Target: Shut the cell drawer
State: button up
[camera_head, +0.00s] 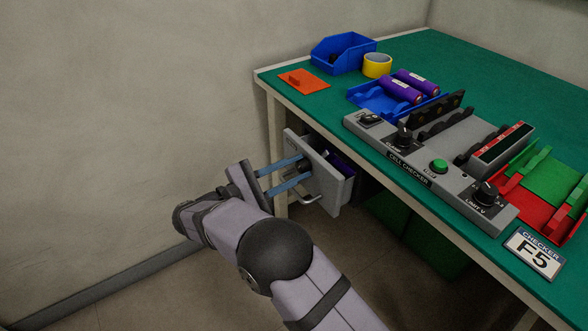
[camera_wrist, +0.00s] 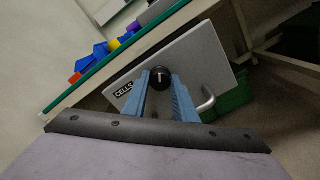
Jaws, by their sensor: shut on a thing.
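The cell drawer (camera_head: 331,190) hangs under the green-topped bench and stands partly pulled out, with purple cells (camera_head: 343,163) partly visible inside. Its grey front fills the middle of the wrist view (camera_wrist: 200,62), marked with a CELLS label (camera_wrist: 123,90). A round black knob (camera_wrist: 160,77) sticks out of the front, and a curved metal handle (camera_wrist: 208,101) sits beside it. My gripper (camera_head: 304,168) is shut on the black knob, its two blue fingers on either side of it. The fingertips are partly hidden in the head view.
The bench top (camera_head: 310,112) carries a cell checker (camera_head: 420,160), a blue tray (camera_head: 366,98) with purple cells, a blue bin (camera_head: 343,53), yellow tape (camera_head: 377,65) and an orange piece (camera_head: 303,81). A bench leg (camera_head: 277,150) stands beside the drawer. A green container (camera_head: 437,247) is underneath.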

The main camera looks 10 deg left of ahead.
jog(key=m+b, duration=0.2)
jog(key=m, duration=0.4)
jog(key=shift+f+m, duration=0.1)
jog(key=shift+m, duration=0.2)
jog(key=m+b, duration=0.3)
jog(key=shift+m, duration=0.4)
jog(key=shift+m+b, duration=0.4)
jog(key=shift+m, duration=0.2)
jog(key=o, duration=1)
jog(key=shift+o, duration=0.2)
jog(key=shift+a, duration=0.1)
jog(key=p+v, duration=0.2)
jog(key=v, duration=0.5)
jog(key=shift+s, duration=0.1)
